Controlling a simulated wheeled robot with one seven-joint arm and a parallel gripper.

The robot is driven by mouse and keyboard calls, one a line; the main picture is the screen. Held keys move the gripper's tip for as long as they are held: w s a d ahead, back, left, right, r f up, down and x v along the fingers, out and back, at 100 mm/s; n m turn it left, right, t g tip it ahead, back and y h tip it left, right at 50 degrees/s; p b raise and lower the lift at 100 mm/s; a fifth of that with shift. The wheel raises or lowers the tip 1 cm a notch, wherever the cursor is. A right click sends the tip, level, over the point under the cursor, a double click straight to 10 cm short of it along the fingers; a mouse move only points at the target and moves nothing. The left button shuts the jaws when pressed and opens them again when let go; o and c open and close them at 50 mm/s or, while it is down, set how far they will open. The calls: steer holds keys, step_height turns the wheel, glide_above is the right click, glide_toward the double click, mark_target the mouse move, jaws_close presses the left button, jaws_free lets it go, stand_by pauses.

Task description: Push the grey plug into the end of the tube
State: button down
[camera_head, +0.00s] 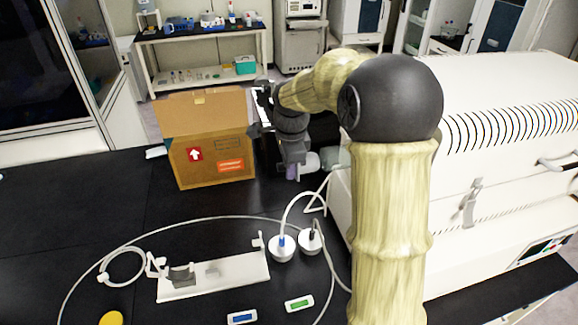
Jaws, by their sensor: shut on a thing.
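My gripper (292,172) points down over the black bench, just right of the cardboard box. It is shut on a small greyish piece, which looks like the grey plug; the jaws hide most of it. A thin white tube (185,222) makes a wide loop over the bench. A small coil of tube (122,280) lies at the left end of a white stand (232,279). A dark grey curved piece (182,275) sits on this stand. I cannot tell which tube end is the open one. The held piece is well behind the stand, apart from it.
The open cardboard box (212,165) stands left of my gripper. Two white round fittings (283,250) with tubing stand right of the stand. A large white machine (490,130) fills the right side. Blue (242,317) and green (299,303) labelled pieces lie in front. The bench at left is clear.

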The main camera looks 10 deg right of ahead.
mark_target(317, 156)
steer(key=shift+f+t+b, duration=0.1)
steer(key=shift+t+b, duration=0.2)
steer(key=shift+b, duration=0.4)
steer(key=shift+b, duration=0.65)
steer(key=shift+t, duration=0.3)
steer(key=shift+d, duration=0.25)
steer(key=shift+d, duration=1.25)
steer(key=shift+d, duration=0.35)
stand_by(0.4)
steer(key=shift+d+p, duration=0.55)
steer(key=shift+d, duration=1.2)
